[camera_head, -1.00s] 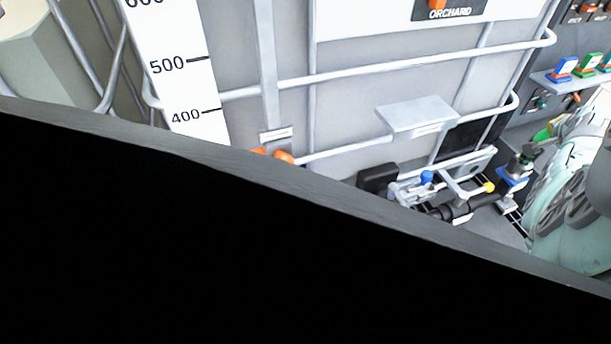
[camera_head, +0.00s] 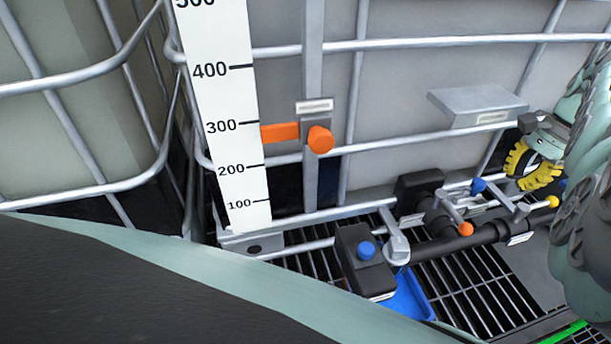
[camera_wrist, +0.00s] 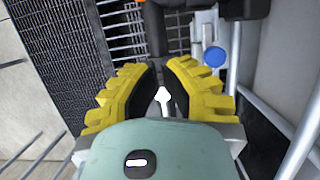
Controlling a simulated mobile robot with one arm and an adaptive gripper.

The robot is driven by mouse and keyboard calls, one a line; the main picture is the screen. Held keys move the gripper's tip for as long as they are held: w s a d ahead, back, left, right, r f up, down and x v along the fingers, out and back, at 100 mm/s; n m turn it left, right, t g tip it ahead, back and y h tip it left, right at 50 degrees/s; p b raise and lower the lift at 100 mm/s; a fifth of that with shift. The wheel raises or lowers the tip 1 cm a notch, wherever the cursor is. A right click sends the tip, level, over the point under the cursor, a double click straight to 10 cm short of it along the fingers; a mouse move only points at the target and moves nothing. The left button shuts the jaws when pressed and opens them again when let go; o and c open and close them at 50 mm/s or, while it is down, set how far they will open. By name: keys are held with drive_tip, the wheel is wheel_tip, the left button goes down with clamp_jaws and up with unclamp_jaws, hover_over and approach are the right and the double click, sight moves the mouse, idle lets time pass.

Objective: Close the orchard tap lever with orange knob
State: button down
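In the head view, a lever with an orange knob (camera_head: 466,229) sits on the black tap pipework (camera_head: 445,210) at the tank's foot. The lever slants from its pivot down and right to the knob. A blue knob (camera_head: 478,185) stands just above it and a yellow knob (camera_head: 552,201) lies to the right. My gripper (camera_head: 533,168), with yellow fingers, is above and right of the orange knob, apart from it. In the wrist view my gripper (camera_wrist: 163,72) is open and empty, with a dark pipe beyond the fingertips. A blue knob (camera_wrist: 214,57) is right of the fingers.
A grey shelf plate (camera_head: 478,104) juts from the tank above the tap. A white level scale (camera_head: 223,110) with an orange pointer and knob (camera_head: 320,140) stands left.

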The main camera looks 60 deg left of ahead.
sight(453, 212)
drive_tip(key=x, duration=0.8)
drive_tip(key=shift+s+f, duration=0.1)
drive_tip(key=s+p, duration=0.1)
drive_tip(key=p, duration=0.3)
drive_tip(key=shift+s+a, duration=0.35)
drive_tip(key=shift+s, duration=0.05)
drive_tip(key=shift+s+a+f+p, duration=0.2)
drive_tip(key=shift+s+f+p, duration=0.1)
drive_tip(key=shift+s+p, duration=0.3)
drive_tip(key=shift+s+a+f+p, duration=0.2)
drive_tip(key=shift+s+f+p, duration=0.15)
drive_tip(key=shift+p, duration=0.35)
